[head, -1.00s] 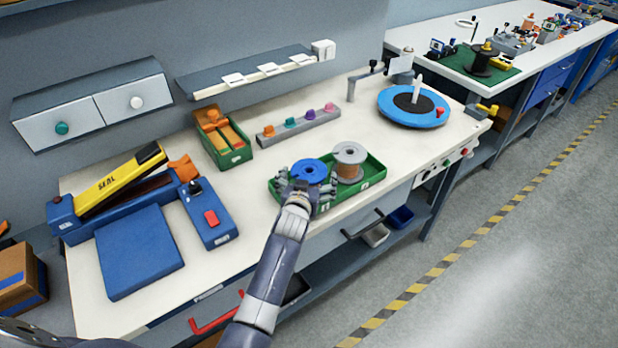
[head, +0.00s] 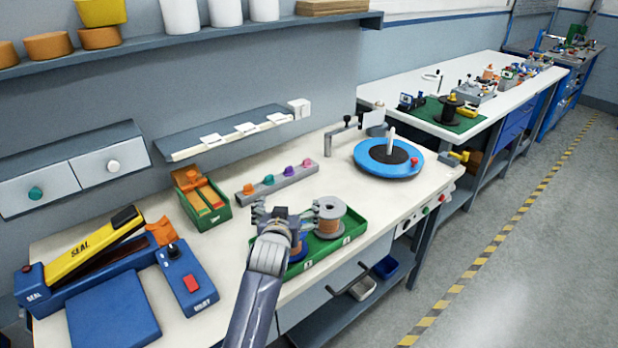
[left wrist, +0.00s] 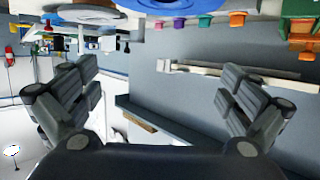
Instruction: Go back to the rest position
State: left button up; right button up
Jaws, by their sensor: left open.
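My left gripper (head: 287,214) is in front of the green tray (head: 350,232) in the head view and hides part of it. In the left wrist view the left gripper's fingers (left wrist: 155,100) are spread wide with nothing between them. A grey-flanged spool with copper-coloured winding (head: 330,216) stands in the tray, just right of the gripper. A blue spool (head: 298,254) in the tray is mostly hidden behind the gripper. My right gripper is not in view.
A blue turntable (head: 370,163) stands at the bench's right end. A yellow and blue sealer (head: 95,245) is at the left. A green box (head: 205,205) and a grey peg rack (head: 280,182) are behind. Shelves (head: 220,140) hang on the wall. The floor aisle at right is clear.

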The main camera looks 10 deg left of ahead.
pick_arm(q)
jog(key=s+f+g, duration=0.1)
jog(key=s+f, duration=0.2)
jog(key=s, duration=0.2)
jog(key=s+a+f+g, duration=0.1)
jog(key=s+f, duration=0.3)
jog(key=s, duration=0.1)
jog(key=s+a+f+g, duration=0.1)
jog(key=s+f+g, duration=0.1)
jog(key=s, duration=0.3)
jog(key=shift+a+f+m, duration=0.2)
jog(key=shift+f+m, duration=0.2)
jog(key=shift+f, duration=0.4)
jog(key=s+d+f+m+g+h, duration=0.1)
jog(key=s+f+g, duration=0.15)
jog(key=s, duration=1.05)
jog(key=s+d+f+m+g+h, duration=0.15)
jog(key=s+g, duration=0.25)
jog(key=s, duration=0.9)
jog(key=s+f+g, duration=0.2)
jog(key=s+f, duration=0.1)
jog(key=f, duration=2.5)
jog(key=s+a+f, duration=0.2)
jog(key=s+f, duration=0.5)
jog(key=s, duration=0.1)
jog(key=s+a+f, duration=0.1)
jog(key=s+f, duration=0.6)
jog(key=s, duration=0.1)
jog(key=shift+a+f+g+y, duration=0.35)
jog(key=shift+g, duration=0.1)
